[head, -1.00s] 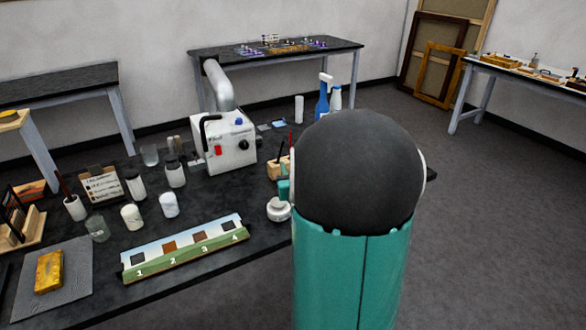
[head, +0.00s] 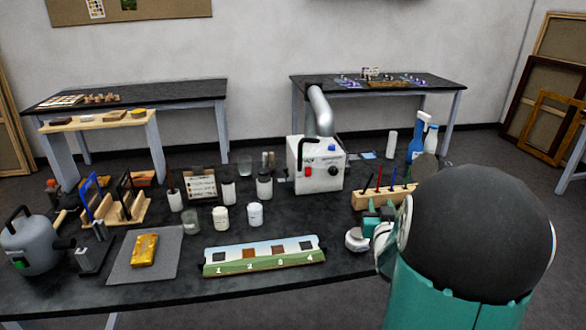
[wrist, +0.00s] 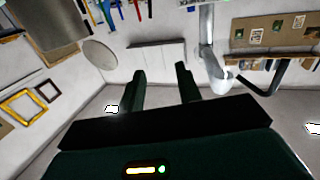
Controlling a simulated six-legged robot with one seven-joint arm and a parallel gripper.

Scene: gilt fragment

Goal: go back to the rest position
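My gripper (wrist: 162,75) shows in the wrist view with its two dark green fingers apart and nothing between them. In the head view my teal arm with its big dark joint fills the lower right. It hides most of my gripper; only small teal parts show at its left, beside the pen block. The gilt fragment (head: 144,250), a gold block, lies on a grey mat (head: 170,274) at the front left of the dark table, well apart from my gripper.
A strip numbered 1 to 4 (head: 264,266) lies at the table's front. A white machine (head: 316,176) with a pipe stands behind it. Jars, a wooden pen block (head: 370,199), a grey kettle-like pot (head: 30,243) and a blue spray bottle (head: 416,143) stand around. A small white round object (head: 356,240) is close to my arm.

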